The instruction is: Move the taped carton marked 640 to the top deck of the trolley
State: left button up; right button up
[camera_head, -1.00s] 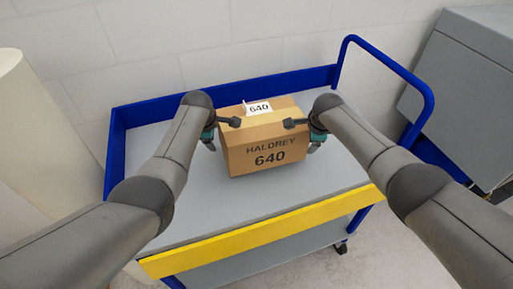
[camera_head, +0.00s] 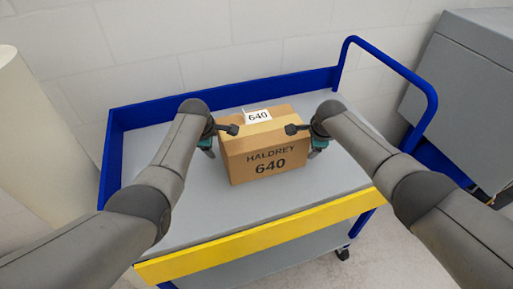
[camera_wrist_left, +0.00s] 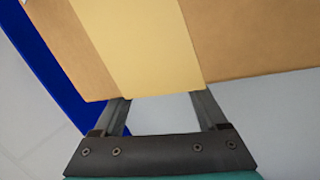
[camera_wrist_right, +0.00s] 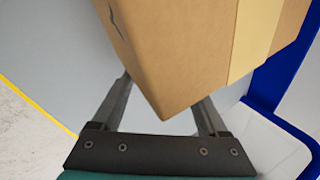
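The taped carton (camera_head: 263,158), brown with a tan tape strip and a white 640 label, sits upright on the grey top deck of the trolley (camera_head: 190,205). My left gripper (camera_head: 212,152) is at its left side and my right gripper (camera_head: 314,153) at its right side. In the left wrist view the carton's taped side (camera_wrist_left: 145,45) fills the top, and the spread fingers run behind its edge. In the right wrist view a carton corner (camera_wrist_right: 170,60) hides the spread fingertips. Neither gripper clasps the carton between its fingers; whether they touch it is unclear.
The trolley has a blue rear rail (camera_head: 230,95), a blue push handle (camera_head: 395,68) on the right and a yellow front edge (camera_head: 260,236). A grey cabinet (camera_head: 470,90) stands to the right and a cream column (camera_head: 30,150) to the left. The deck around the carton is clear.

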pick_arm(q)
jog(key=o, duration=0.4)
jog(key=shift+a+r, duration=0.1)
jog(key=shift+a, duration=0.5)
pick_arm(e)
jog(key=shift+d, duration=0.65)
jog(key=o, duration=0.4)
jog(key=shift+s+d+f, duration=0.1)
pick_arm(q)
jog(key=v, duration=1.2)
pick_arm(e)
jog(key=v, duration=1.2)
